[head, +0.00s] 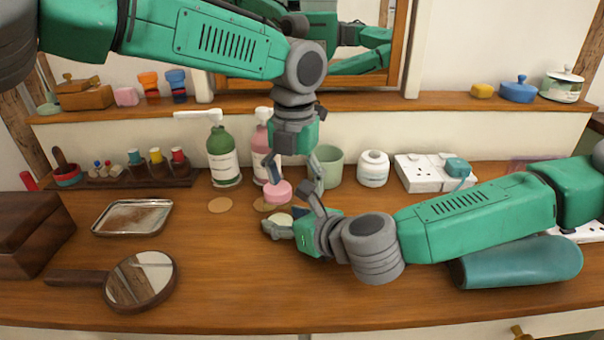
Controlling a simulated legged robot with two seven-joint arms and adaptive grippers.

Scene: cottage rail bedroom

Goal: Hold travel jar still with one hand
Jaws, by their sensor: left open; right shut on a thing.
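A small round jar (280,219) with a pale top sits between the fingers of my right gripper (287,222), near the middle of the dresser top. The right gripper is shut on it and hides most of its sides. I take it to be the travel jar. A round pink lid-like piece (278,192) shows just behind and above the jar, beside a fingertip of my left gripper (294,178). The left gripper points down above the jar with its fingers apart. I cannot tell whether the pink piece touches that finger.
A green pump bottle (223,158), a pink pump bottle (262,150), a green cup (328,165) and a white jar (373,169) stand behind. A tray (133,217) and hand mirror (141,279) lie left. A teal roll (520,264) lies right. The front middle is clear.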

